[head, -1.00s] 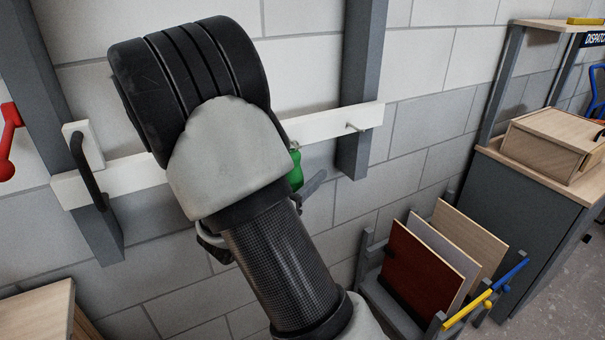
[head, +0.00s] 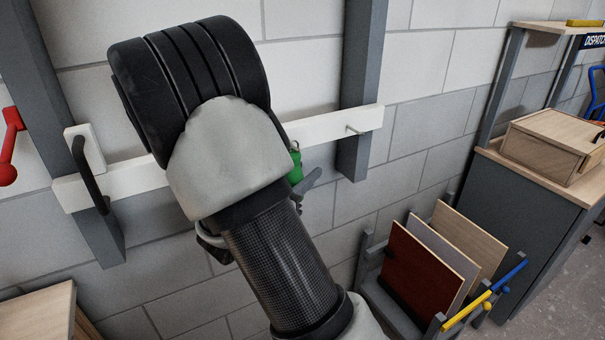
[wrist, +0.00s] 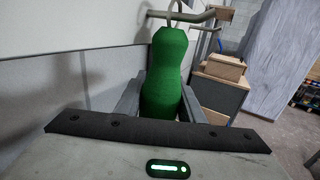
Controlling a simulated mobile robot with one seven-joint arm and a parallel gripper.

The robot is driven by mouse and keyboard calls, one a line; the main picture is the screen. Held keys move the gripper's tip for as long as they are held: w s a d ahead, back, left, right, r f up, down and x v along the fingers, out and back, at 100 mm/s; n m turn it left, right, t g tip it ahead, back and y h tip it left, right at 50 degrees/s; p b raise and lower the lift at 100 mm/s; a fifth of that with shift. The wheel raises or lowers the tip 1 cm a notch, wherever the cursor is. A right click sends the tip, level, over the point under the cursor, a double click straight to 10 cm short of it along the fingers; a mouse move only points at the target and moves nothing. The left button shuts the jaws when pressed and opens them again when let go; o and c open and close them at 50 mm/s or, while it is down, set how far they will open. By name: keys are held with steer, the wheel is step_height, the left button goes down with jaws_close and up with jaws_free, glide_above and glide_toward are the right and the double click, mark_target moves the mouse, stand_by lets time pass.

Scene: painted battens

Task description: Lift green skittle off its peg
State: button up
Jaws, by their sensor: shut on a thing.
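The green skittle (wrist: 166,75) stands upright in the wrist view, with a thin loop at its top. The loop meets a bar-like peg (wrist: 190,16); I cannot tell whether it still hangs around it. My gripper (wrist: 160,103) is shut on the skittle's lower body, one finger on each side. In the head view my wrist hides most of the skittle; only a small green part (head: 296,168) shows at its right edge, beside a grey finger.
A white batten (head: 320,126) crosses grey uprights on the block wall, with a bare peg (head: 357,128) at its right. A black handle (head: 88,172) and a red item (head: 10,150) are at left. A rack of panels (head: 425,275) stands below right, near a cabinet (head: 510,225).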

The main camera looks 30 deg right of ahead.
steer(key=shift+r, duration=0.4)
steer(key=s, duration=0.7)
steer(key=shift+s+p, duration=0.25)
steer(key=shift+p, duration=0.1)
stand_by(0.5)
stand_by(0.5)
